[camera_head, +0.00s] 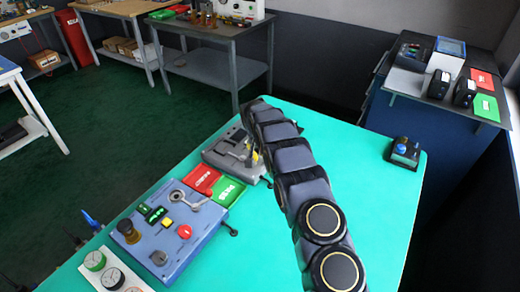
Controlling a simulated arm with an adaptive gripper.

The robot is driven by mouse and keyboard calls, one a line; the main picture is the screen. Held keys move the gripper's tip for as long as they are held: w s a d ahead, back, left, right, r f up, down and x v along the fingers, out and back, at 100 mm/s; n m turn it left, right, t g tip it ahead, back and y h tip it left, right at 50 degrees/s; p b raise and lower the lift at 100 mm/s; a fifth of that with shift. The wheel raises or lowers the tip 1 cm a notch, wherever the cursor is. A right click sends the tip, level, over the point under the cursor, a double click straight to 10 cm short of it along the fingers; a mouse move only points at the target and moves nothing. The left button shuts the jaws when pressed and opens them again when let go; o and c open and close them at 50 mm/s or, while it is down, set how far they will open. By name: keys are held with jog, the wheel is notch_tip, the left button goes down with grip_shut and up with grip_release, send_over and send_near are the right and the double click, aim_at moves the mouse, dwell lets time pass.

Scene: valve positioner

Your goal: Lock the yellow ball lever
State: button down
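A grey valve device (218,152) sits on the teal table, left of my arm. A small yellow part (256,156) shows at its right side, close against my arm. It may be the yellow ball lever, but its shape and position are too small and covered to tell. My gripper (247,147) appears to be down at this device, mostly hidden by my own arm links. I cannot see its fingertips clearly, nor whether it touches the lever.
A blue control box (175,222) with buttons stands front left of the device. Red (201,179) and green (229,191) plates lie between them. White gauges (112,278) are at the front left edge. A small blue-knobbed box (403,150) sits at right.

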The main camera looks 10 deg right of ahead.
aim_at(256, 162)
jog(key=shift+s+a+m+h, duration=0.2)
jog(key=shift+s+m+h, duration=0.15)
jog(key=shift+m, duration=0.65)
jog(key=shift+s+a+m+g+h, duration=0.25)
jog(key=shift+s+m+g, duration=0.2)
jog(key=shift+m, duration=0.45)
jog(key=m, duration=0.1)
jog(key=s+a+m, duration=0.1)
jog(key=m, duration=0.1)
jog(key=m+g, duration=0.1)
jog(key=shift+s+a+h, duration=0.25)
jog(key=shift+s+h, duration=0.05)
jog(key=m, duration=0.1)
jog(key=a+m+g, duration=0.1)
jog(key=m, duration=0.1)
jog(key=a+m, duration=0.1)
jog(key=m, duration=0.1)
jog(key=shift+s+a+g, duration=0.15)
jog(key=shift+s+g, duration=0.2)
jog(key=shift+s, duration=0.05)
jog(key=shift+a, duration=0.3)
jog(key=shift+s, duration=0.1)
